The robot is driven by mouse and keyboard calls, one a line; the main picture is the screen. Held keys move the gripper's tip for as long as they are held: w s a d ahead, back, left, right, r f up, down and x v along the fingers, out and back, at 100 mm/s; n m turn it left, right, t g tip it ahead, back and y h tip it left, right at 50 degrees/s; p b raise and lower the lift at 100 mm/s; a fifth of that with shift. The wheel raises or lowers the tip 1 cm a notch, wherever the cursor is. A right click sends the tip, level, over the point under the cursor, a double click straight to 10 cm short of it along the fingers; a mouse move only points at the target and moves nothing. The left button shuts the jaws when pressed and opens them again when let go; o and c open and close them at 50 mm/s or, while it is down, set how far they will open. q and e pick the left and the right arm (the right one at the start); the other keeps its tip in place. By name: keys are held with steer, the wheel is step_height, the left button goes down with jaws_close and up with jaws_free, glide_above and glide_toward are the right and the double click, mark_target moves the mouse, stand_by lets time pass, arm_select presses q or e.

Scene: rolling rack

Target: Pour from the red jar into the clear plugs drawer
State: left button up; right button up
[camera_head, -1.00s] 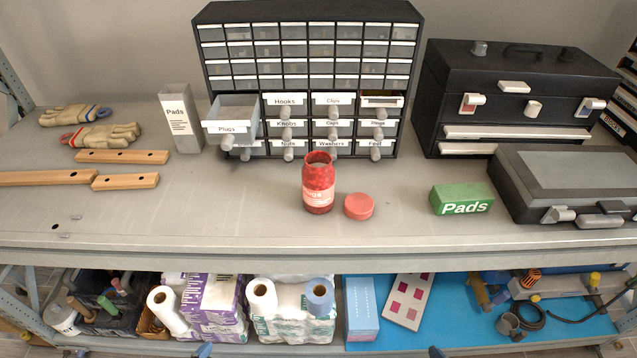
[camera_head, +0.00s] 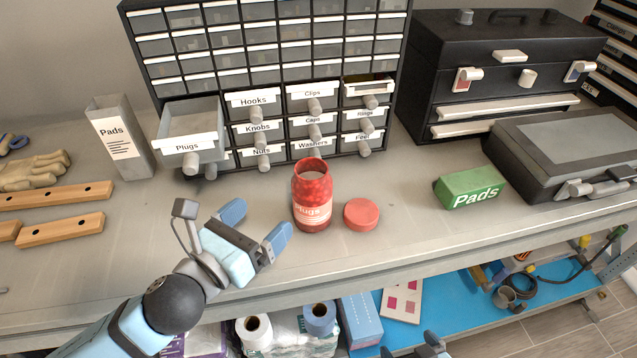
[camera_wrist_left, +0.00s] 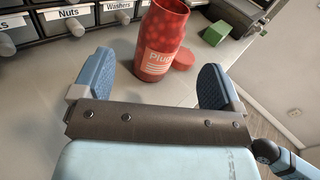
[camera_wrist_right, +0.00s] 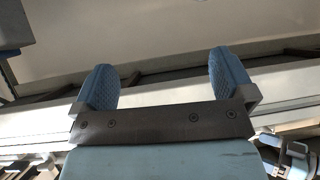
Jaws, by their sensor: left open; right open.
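The red jar (camera_head: 312,195) labelled Plugs stands upright and uncapped on the bench, and it also shows in the left wrist view (camera_wrist_left: 163,42). Its red lid (camera_head: 361,213) lies on the bench just right of it. The clear Plugs drawer (camera_head: 190,144) is pulled out at the left of the cabinet's lower rows. My left gripper (camera_head: 262,222) is open and empty, a little left of and nearer than the jar, apart from it. My right gripper (camera_head: 415,350) is open and empty at the bottom edge, below the bench front; its wrist view (camera_wrist_right: 165,85) shows only bench structure.
The drawer cabinet (camera_head: 268,70) stands behind the jar. A grey Pads box (camera_head: 120,140) stands left of the drawer. A green Pads box (camera_head: 470,188), a black toolbox (camera_head: 490,75) and a grey case (camera_head: 565,160) are to the right. Wooden bars (camera_head: 60,230) lie at left.

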mark_target(301, 180)
arm_select(q)
steer(key=shift+m, duration=0.7)
steer(key=x, duration=0.2)
steer(key=r+x, duration=0.1)
steer(key=x, duration=0.2)
steer(key=p+x, duration=0.1)
steer(key=x, duration=0.1)
steer(key=shift+d+r, duration=0.15)
steer(key=shift+d, duration=0.3)
steer(key=shift+w+d, duration=0.25)
steer(key=shift+w, duration=0.15)
steer(key=x, duration=0.2)
steer(key=p+x, duration=0.1)
steer(key=x, duration=0.1)
steer(key=shift+d+r, duration=0.25)
steer(key=shift+d, duration=0.1)
steer(key=shift+w+d+f, duration=0.1)
steer(key=shift+w+d, duration=0.05)
steer(key=shift+w, duration=0.05)
arm_select(e)
steer(key=shift+s+a+r, duration=0.1)
steer(key=shift+s+r, duration=0.15)
steer(key=shift+r, duration=0.35)
steer(key=shift+s+a+r, duration=0.1)
steer(key=shift+s+r, duration=0.15)
steer(key=shift+r, duration=0.3)
arm_select(q)
steer(key=shift+c, duration=0.4)
steer(key=c, duration=1.5)
